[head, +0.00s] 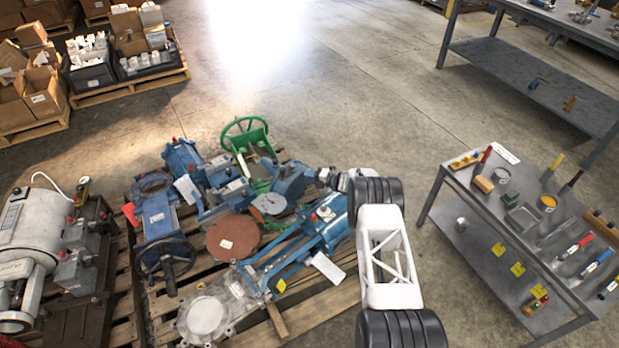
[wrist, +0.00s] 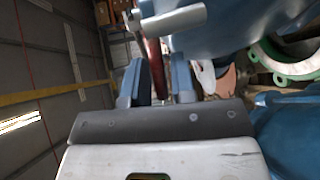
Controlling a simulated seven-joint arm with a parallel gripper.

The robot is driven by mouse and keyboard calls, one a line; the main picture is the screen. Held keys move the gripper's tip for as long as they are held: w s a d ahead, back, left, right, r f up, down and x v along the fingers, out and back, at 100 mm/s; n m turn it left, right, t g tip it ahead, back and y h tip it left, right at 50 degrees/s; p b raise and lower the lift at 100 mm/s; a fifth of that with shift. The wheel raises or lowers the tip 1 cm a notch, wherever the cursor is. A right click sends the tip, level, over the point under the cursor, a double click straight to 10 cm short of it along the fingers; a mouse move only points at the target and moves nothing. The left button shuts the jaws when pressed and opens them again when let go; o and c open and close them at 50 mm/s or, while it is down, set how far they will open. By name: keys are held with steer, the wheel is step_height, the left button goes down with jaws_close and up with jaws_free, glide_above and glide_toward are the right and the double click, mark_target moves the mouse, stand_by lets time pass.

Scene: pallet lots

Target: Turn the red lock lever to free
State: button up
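The red lock lever (wrist: 153,64) shows in the wrist view as a dark red bar between the two blue-grey fingers of my gripper (wrist: 163,78). The bar lies nearer the left finger, with a gap on the right finger's side. My gripper looks open around it; I cannot tell whether the left finger touches it. In the head view my gripper (head: 328,177) is over the right end of the blue machinery (head: 322,218) on the pallet.
Blue valves and actuators crowd the pallet, with a green handwheel (head: 245,128) behind and a brown disc (head: 233,236) in front. A grey motor (head: 35,235) stands at left.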

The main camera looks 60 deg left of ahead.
jaws_close()
steer(key=shift+w+n, duration=0.15)
steer(key=shift+n, duration=0.15)
steer(key=shift+w+d+f+n+g+h, duration=0.1)
steer(key=shift+w+n+g+h, duration=0.1)
steer(key=shift+n+g+h, duration=0.55)
steer(key=shift+w+n+g+h, duration=0.25)
steer(key=shift+n+h, duration=0.35)
steer(key=shift+h, duration=0.3)
steer(key=shift+w+d+f+n+g+h, duration=0.1)
steer(key=shift+w+n+g+h, duration=0.05)
steer(key=shift+n+g+h, duration=0.6)
steer(key=shift+w+r+h, duration=0.1)
steer(key=shift+h, duration=0.3)
steer(key=shift+o, duration=1.5)
jaws_free()
steer(key=shift+w, duration=0.1)
